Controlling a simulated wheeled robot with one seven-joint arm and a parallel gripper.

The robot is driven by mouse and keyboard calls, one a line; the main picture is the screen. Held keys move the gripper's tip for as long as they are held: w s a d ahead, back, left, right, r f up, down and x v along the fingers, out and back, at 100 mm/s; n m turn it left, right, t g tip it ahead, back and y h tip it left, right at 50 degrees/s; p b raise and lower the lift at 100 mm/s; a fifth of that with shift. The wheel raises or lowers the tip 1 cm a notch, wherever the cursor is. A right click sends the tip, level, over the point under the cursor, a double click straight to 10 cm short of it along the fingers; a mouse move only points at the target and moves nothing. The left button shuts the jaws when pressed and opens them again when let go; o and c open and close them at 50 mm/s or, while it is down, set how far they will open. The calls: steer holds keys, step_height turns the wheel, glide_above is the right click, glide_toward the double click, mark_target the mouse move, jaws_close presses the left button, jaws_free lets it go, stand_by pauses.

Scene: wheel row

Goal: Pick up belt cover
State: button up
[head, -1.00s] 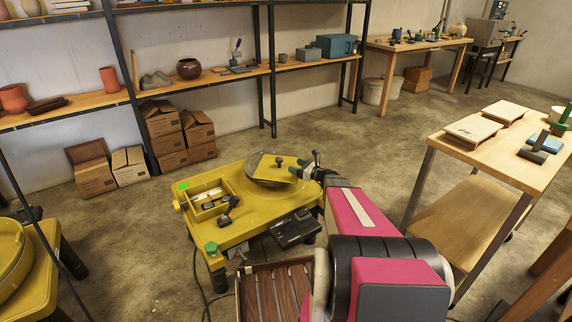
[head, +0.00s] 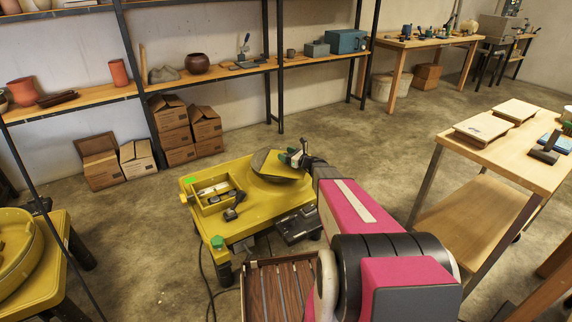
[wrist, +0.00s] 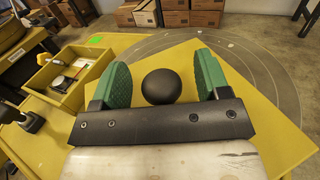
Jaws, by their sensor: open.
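The belt cover (head: 268,165) is a flat yellow plate lying over the grey round wheel head of the yellow pottery wheel (head: 262,205). It also shows in the wrist view (wrist: 180,112), with a round black knob (wrist: 161,86) on it. My gripper (head: 292,157) is at the right side of the cover in the head view. In the wrist view my gripper (wrist: 160,82) has its two green fingers apart, one on each side of the knob, with gaps between. In the head view the gripper hides the knob. Whether the fingers touch the plate is unclear.
A tray compartment (head: 212,192) with small tools is at the wheel's left. A second yellow wheel (head: 28,262) stands at far left. Shelving (head: 205,82) and cardboard boxes (head: 175,130) are behind. A wooden table (head: 505,140) stands right. Floor between is open.

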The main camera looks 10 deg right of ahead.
steer(key=shift+a, duration=0.1)
jaws_close()
steer(key=shift+r, duration=0.1)
steer(key=shift+r, duration=0.45)
steer(key=r, duration=0.2)
steer(key=a+r, duration=0.1)
steer(key=shift+s+r, duration=0.2)
steer(key=shift+r, duration=0.15)
steer(key=s+a+r, duration=0.3)
steer(key=a+r, duration=0.3)
steer(key=a, duration=0.4)
steer(key=shift+s, duration=0.15)
steer(key=shift+r, duration=0.15)
